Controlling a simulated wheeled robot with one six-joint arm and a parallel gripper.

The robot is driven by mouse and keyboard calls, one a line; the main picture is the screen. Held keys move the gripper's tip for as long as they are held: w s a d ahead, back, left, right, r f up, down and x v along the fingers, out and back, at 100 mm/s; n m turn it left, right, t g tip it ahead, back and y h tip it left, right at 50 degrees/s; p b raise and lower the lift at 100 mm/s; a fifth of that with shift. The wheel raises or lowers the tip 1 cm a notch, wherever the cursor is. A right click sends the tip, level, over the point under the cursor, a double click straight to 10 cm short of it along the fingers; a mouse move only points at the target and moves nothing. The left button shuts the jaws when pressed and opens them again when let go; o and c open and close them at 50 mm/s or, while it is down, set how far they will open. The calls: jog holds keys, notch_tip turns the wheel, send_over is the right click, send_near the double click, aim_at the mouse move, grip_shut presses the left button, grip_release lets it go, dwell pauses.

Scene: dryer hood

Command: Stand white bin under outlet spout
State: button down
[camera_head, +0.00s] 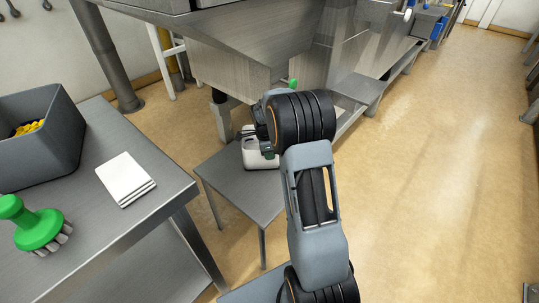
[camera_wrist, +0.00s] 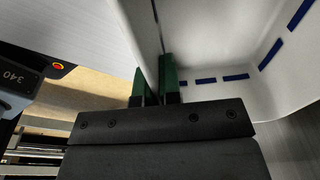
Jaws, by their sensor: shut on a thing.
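The white bin (camera_head: 262,155) is on or just above a low grey steel stand (camera_head: 240,187), mostly hidden behind my arm; I cannot tell if it touches the stand. My gripper (camera_head: 252,133) is at the bin's top edge. In the wrist view, the green-tipped fingers of my gripper (camera_wrist: 154,84) are shut on one wall of the bin, one finger on each side. The bin's inside (camera_wrist: 215,45) shows blue dashes and looks empty where visible. A sloping steel hood (camera_head: 235,50) hangs above and behind the stand. I cannot make out the outlet spout clearly.
A steel table (camera_head: 150,200) at left holds a grey crate (camera_head: 45,140) with yellow items, a folded white cloth (camera_head: 125,178) and a green-handled brush (camera_head: 38,228). A low steel bench (camera_head: 360,88) stands behind my arm. The floor (camera_head: 440,170) at right is clear.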

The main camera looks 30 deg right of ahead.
jog(key=shift+f, duration=0.1)
jog(key=c, duration=1.3)
grip_release()
jog(key=r, duration=0.2)
jog(key=r+p, duration=0.1)
jog(key=r, duration=0.1)
jog(key=r+p, duration=0.1)
jog(key=r, duration=0.2)
jog(key=shift+w+a, duration=0.15)
jog(key=shift+a, duration=0.25)
jog(key=s+a+r+n+t, duration=0.1)
jog(key=s+a+r+n, duration=0.1)
jog(key=s+a+n, duration=0.2)
jog(key=s+a+r+n+t, duration=0.1)
jog(key=s+a+r+n, duration=0.2)
jog(key=s+n, duration=0.7)
jog(key=s+a+r+n+t+y, duration=0.1)
jog(key=s+a+r+n, duration=0.1)
jog(key=s+a+n, duration=0.3)
jog(key=s+n, duration=0.3)
jog(key=shift+a+r+n+p, duration=0.15)
jog(key=shift+r+n+p, duration=0.15)
jog(key=shift+r, duration=0.1)
